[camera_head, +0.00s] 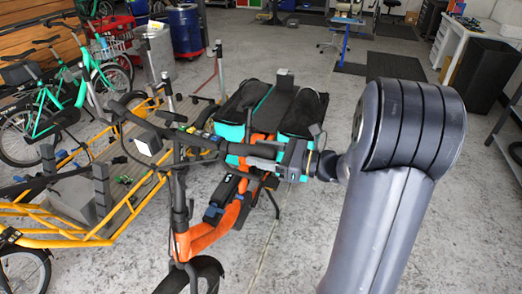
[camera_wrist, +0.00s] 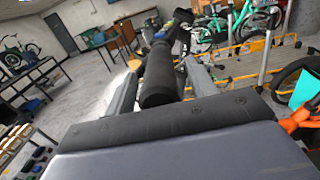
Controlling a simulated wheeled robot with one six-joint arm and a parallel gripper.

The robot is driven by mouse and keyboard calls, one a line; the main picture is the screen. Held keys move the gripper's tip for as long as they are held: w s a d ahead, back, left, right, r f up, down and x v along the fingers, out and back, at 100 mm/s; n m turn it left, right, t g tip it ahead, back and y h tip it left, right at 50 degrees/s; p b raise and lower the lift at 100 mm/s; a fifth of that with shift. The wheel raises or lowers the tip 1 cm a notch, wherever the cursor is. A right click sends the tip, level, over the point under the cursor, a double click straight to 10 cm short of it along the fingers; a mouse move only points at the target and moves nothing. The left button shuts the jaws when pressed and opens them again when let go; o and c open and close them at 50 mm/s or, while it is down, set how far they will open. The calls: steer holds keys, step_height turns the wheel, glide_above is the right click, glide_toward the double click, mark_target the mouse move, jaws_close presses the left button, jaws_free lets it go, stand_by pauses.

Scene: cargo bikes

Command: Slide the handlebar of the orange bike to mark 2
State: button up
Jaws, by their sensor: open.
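The orange bike (camera_head: 208,236) stands in the middle of the head view, its front wheel toward the camera. Its dark handlebar (camera_head: 188,139) runs across above the frame, with a black grip reaching right toward my gripper (camera_head: 296,157). In the wrist view the black handlebar grip (camera_wrist: 158,78) lies between the two fingers of my gripper (camera_wrist: 163,85). Gaps show beside the grip, and the fingers are open around it, not clamped. I cannot make out mark 2 or any numbered marks in either view.
A yellow cargo bike (camera_head: 62,238) stands close on the left, with green bikes (camera_head: 62,115) behind it. Black and teal bags (camera_head: 270,105) sit on the orange bike's rear. The floor (camera_head: 285,240) at its right is clear apart from my arm.

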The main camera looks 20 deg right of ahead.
steer(key=shift+w+a, duration=0.1)
steer(key=shift+a, duration=0.1)
jaws_close()
stand_by(0.6)
